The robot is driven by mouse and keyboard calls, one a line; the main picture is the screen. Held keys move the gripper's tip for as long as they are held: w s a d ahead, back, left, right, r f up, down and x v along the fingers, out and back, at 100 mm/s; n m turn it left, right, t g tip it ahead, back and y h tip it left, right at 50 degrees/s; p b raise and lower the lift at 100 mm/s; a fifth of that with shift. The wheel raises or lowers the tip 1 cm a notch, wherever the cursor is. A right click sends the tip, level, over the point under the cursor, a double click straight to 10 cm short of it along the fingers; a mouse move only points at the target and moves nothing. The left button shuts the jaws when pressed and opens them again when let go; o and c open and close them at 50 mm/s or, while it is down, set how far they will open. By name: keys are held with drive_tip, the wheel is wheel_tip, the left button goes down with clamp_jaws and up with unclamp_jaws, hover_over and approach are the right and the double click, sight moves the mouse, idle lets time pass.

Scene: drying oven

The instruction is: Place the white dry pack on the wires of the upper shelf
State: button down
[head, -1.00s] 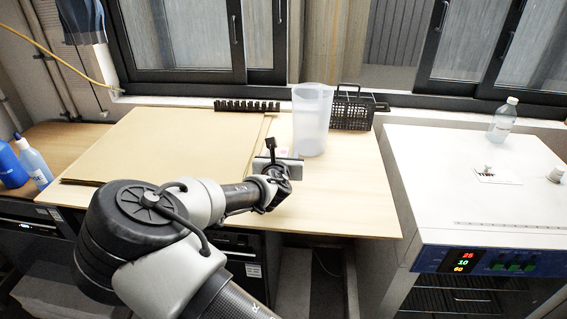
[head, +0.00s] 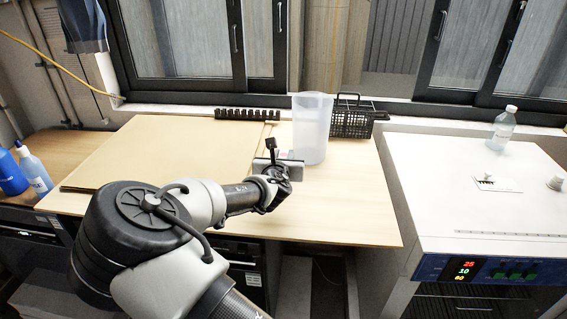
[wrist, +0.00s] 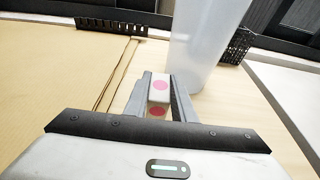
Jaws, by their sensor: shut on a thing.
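The white dry pack (wrist: 159,96) is a small pale block with a pink round dot on its face and a darker red dot below it. It sits between the two grey fingers of my gripper (wrist: 160,88), which is shut on it. In the head view my gripper (head: 279,162) is over the wooden table, left of and nearer than the tall translucent jug; the pack is mostly hidden there. The oven (head: 480,190) stands at the right. Dark wire shelving (head: 470,303) shows below its control panel, cut off by the picture's lower edge; I cannot tell the shelf levels.
The translucent jug (head: 311,128) stands close behind my gripper. A black basket (head: 352,117) and black rack (head: 247,114) stand at the table's back. A bottle (head: 503,127) and small items are on the oven top. The table's front right is clear.

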sight(284, 155)
wheel_tip(284, 155, up, 7)
drive_tip(key=shift+f+p, duration=0.1)
drive_tip(key=shift+p, duration=0.2)
drive_tip(key=s+d+r+p, duration=0.3)
drive_tip(key=s+d+r, duration=0.1)
drive_tip(key=d, duration=0.6)
drive_tip(key=s+d+r+p, duration=0.4)
drive_tip(key=d+r, duration=0.2)
drive_tip(key=d, duration=0.4)
drive_tip(key=shift+y, duration=0.3)
drive_tip(key=shift+w, duration=0.1)
